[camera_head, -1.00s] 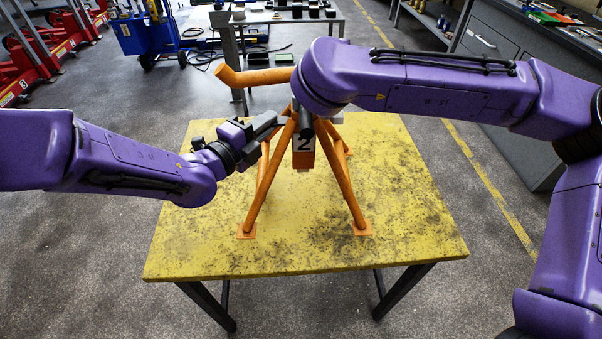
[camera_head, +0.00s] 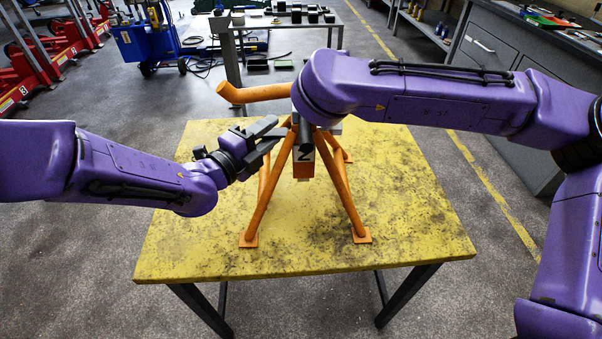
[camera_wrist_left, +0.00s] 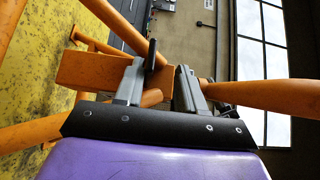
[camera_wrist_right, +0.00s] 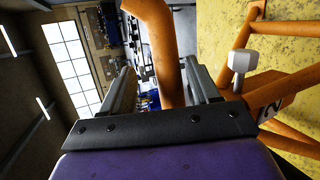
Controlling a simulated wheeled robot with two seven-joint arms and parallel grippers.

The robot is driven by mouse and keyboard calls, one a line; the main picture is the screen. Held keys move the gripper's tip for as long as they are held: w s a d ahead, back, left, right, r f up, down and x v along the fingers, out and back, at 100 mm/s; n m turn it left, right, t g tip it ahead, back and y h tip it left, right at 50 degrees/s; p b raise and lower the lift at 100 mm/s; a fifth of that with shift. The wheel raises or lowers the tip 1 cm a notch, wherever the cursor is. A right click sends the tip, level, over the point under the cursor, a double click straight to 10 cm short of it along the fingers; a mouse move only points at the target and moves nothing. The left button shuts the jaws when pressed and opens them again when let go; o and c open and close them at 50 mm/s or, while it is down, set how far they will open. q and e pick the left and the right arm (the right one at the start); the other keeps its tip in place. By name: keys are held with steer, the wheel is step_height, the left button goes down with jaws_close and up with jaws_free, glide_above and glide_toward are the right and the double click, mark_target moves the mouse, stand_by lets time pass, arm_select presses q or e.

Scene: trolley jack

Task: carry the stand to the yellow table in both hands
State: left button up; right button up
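The orange stand (camera_head: 341,188), with splayed legs and a "2" label, is upright over the yellow table (camera_head: 400,190), its front feet apparently on the top. Its bent handle (camera_head: 262,93) points left. My left gripper (camera_head: 275,131) is beside the stand's upper part from the left. In the left wrist view its fingers (camera_wrist_left: 160,88) stand apart in front of an orange block (camera_wrist_left: 90,70). My right gripper is hidden behind its own arm in the head view. In the right wrist view its fingers (camera_wrist_right: 162,92) are apart, with the handle (camera_wrist_right: 160,40) between or beyond them and a gap beside it.
A blue cart (camera_head: 145,42) and red jacks (camera_head: 35,55) stand at the back left. A grey bench (camera_head: 225,40) is behind the table. Grey cabinets (camera_head: 490,45) line the right side. The front and both sides of the tabletop are bare.

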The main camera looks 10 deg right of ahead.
steer(key=shift+w+f, duration=0.1)
steer(key=shift+w, duration=0.1)
steer(key=shift+s, duration=0.15)
arm_select(q)
steer(key=v, duration=1.2)
arm_select(e)
steer(key=v, duration=1.2)
arm_select(q)
steer(key=shift+d, duration=0.1)
